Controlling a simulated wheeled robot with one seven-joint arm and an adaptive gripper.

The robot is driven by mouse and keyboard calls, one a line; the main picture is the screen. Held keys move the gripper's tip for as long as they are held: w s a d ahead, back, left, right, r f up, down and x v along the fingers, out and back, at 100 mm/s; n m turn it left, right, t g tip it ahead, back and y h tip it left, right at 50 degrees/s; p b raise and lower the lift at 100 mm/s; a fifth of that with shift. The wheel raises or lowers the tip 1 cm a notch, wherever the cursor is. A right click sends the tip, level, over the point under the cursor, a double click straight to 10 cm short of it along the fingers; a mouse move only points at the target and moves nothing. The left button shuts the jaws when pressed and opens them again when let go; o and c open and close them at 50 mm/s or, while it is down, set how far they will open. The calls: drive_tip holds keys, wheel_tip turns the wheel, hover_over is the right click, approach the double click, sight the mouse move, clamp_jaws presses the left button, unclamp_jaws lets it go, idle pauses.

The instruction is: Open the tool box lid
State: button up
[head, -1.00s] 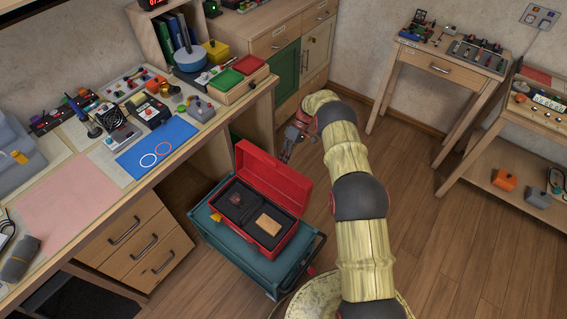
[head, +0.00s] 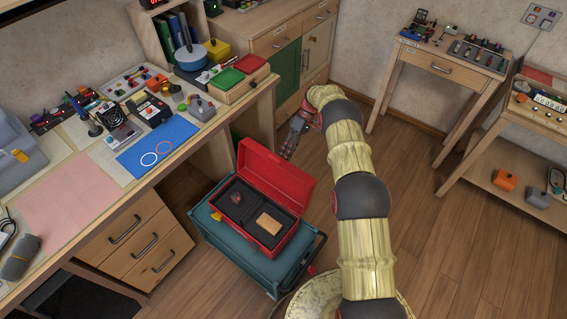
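The red tool box (head: 266,249) sits on a teal cart (head: 238,262) in the middle of the head view. Its lid (head: 276,178) stands open, tilted up and back at the far side. The dark interior shows, with a small reddish item (head: 237,198) and a tan wooden block (head: 269,223) inside. My gripper (head: 286,152) is just beyond the lid, above and to its right in the picture. It looks apart from the lid. The fingers are small and dark here, and I cannot tell whether they are open or shut.
A long workbench (head: 72,192) with tools and boxes runs along the left. A wooden cabinet (head: 285,45) stands behind my gripper. A side table (head: 450,68) and a shelf unit (head: 520,190) stand at the right. The wooden floor (head: 455,245) right of my arm is clear.

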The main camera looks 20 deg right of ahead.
drive_tip(key=v, duration=0.7)
drive_tip(key=shift+d+r, duration=0.2)
drive_tip(key=shift+r, duration=0.05)
drive_tip(key=shift+c, duration=0.4)
